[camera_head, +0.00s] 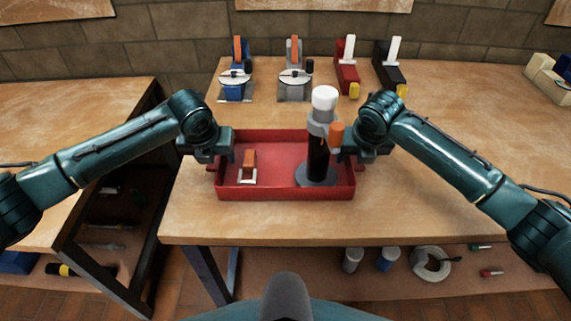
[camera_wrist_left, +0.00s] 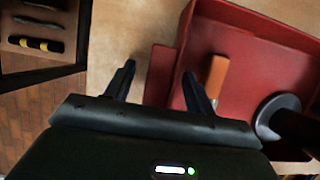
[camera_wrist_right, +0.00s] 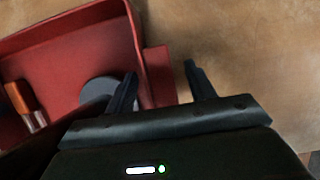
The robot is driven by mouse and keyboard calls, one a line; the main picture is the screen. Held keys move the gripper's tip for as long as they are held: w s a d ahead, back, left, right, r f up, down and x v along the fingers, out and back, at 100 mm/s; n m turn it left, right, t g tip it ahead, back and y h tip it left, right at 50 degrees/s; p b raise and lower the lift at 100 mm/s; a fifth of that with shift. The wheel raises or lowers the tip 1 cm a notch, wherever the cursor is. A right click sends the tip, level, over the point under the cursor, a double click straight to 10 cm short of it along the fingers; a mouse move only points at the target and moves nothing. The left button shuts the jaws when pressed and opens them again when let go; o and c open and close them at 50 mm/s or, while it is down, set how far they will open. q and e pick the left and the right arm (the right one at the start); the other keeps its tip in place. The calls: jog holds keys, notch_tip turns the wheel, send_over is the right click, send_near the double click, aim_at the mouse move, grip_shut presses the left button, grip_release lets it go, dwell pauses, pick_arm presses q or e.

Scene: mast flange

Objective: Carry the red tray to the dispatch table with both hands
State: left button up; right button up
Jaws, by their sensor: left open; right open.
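The red tray (camera_head: 285,192) sits on the wooden workbench. It holds a black post with a white cap (camera_head: 324,98) on a round grey flange, and a small orange-handled clamp (camera_head: 248,168). My left gripper (camera_head: 222,162) is at the tray's left end; in the left wrist view its open jaws (camera_wrist_left: 157,82) have a red side tab (camera_wrist_left: 159,72) between them. My right gripper (camera_head: 350,152) is at the right end; its open jaws (camera_wrist_right: 160,82) also have a red tab (camera_wrist_right: 159,72) between them. Which table is the dispatch table is not marked.
Beige blocks (camera_head: 548,82) lie at the far right. The bench right of the tray is clear.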

pick_arm(q)
jog(key=shift+c, duration=0.5)
pick_arm(e)
jog(key=shift+c, duration=0.5)
pick_arm(q)
grip_shut()
pick_arm(e)
grip_shut()
pick_arm(q)
jog(key=shift+r, duration=0.15)
pick_arm(e)
jog(key=shift+r, duration=0.15)
